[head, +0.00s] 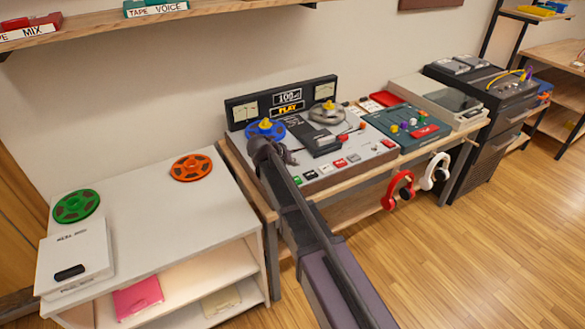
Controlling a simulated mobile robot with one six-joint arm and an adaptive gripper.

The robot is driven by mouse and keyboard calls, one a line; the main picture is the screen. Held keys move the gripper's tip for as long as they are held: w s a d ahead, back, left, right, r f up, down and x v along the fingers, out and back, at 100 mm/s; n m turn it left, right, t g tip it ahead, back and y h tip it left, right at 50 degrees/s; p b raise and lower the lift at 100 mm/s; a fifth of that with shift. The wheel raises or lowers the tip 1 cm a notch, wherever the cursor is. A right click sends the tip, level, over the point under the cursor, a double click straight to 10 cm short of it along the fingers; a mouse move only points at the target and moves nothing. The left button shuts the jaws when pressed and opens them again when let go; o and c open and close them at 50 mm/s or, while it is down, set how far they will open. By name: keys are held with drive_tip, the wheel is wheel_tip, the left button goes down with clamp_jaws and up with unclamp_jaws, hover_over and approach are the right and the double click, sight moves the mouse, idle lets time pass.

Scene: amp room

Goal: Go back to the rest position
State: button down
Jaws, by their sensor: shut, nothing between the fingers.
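My arm reaches from the bottom of the head view up to the tape machine (352,157) on the wooden desk. My gripper (283,153) is at the machine's left side, just in front of the blue reel (266,129). It looks shut, with nothing seen in it; I cannot tell whether it touches the machine. The blue reel has a yellow hub. A grey reel (328,113) with a yellow hub sits to its right. The machine's display (287,102) reads "PLAY". My forearm hides part of the machine's front left corner.
A white shelf unit (140,218) at left holds an orange reel (191,168), a green reel (76,206) and a white box (75,258). A green panel (408,125) lies right of the machine. Red headphones (398,190) and white headphones (435,171) hang at the desk front. The right floor is clear.

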drive_tip(key=s+d+g+y+p, duration=0.6)
drive_tip(key=s+d, duration=1.7)
drive_tip(key=s, duration=0.2)
drive_tip(key=shift+s+r+g, duration=0.25)
drive_tip(key=shift+r+g, duration=0.05)
drive_tip(key=shift+r, duration=0.15)
drive_tip(key=shift+a, duration=0.1)
